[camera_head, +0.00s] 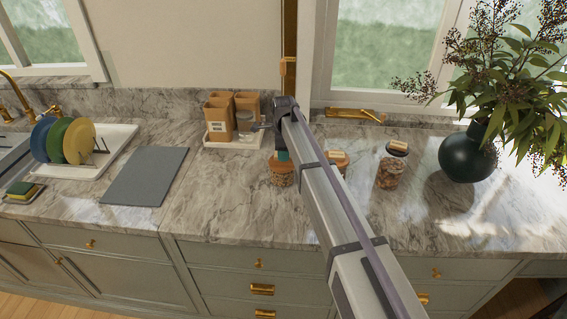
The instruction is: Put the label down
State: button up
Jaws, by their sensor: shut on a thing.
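A grey mat (146,177), a dish rack with plates (80,141) and a sink lie left. A dark vase (467,153) with branches stands right. Marble counter (220,200) is bare in front.

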notch_tip(320, 180, down, 2)
jog(key=shift+f+b, duration=0.15)
jog(key=shift+b, duration=0.15)
jog(key=shift+r+p, duration=0.3)
jog(key=shift+f, duration=0.25)
jog(key=o, duration=0.9)
jog(key=shift+r, duration=0.1)
notch_tip(320, 180, up, 12)
jog(key=p, duration=1.2)
jog(key=shift+r, duration=0.2)
